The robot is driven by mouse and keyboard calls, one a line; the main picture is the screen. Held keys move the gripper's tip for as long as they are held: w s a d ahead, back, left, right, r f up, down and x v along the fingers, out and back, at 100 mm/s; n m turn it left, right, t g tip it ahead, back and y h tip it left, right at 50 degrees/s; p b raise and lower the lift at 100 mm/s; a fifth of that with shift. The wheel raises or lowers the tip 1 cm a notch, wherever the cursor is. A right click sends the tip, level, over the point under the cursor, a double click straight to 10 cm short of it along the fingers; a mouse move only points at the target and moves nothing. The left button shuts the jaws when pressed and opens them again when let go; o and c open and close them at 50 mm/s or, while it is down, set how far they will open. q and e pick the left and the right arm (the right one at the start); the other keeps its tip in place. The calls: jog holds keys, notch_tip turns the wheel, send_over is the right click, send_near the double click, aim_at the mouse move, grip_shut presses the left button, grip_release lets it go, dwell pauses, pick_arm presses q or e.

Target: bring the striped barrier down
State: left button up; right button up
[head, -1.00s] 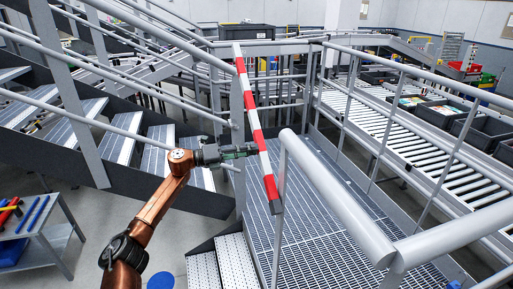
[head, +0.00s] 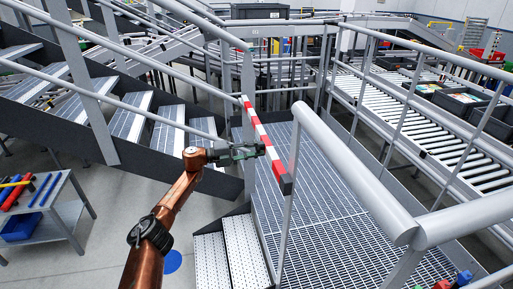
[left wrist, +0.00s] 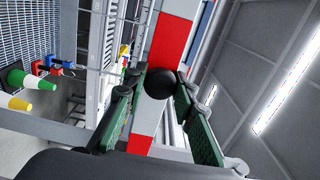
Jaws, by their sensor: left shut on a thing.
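The red-and-white striped barrier (head: 264,138) slants across the catwalk opening, from the grey post at the back down to a dark end near the front rail. My left gripper (head: 258,150) reaches it from the left side. In the left wrist view the barrier (left wrist: 174,40) runs up the picture, with a round black knob (left wrist: 159,84) on it. The green fingers of my left gripper (left wrist: 157,93) are on either side of this knob and shut on it. My right gripper is out of view.
Grey handrails (head: 350,175) stand close to the right of the barrier. Stairs (head: 130,122) rise at the left, and white steps (head: 240,250) lie below. A tool cart (head: 62,215) is at lower left.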

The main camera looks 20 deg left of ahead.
pick_arm(q)
jog(key=shift+d+f, duration=0.15)
jog(key=shift+f, duration=0.1)
jog(key=o, duration=1)
jog(key=shift+o, duration=0.6)
jog(key=v, duration=1.2)
jog(key=shift+w, duration=0.1)
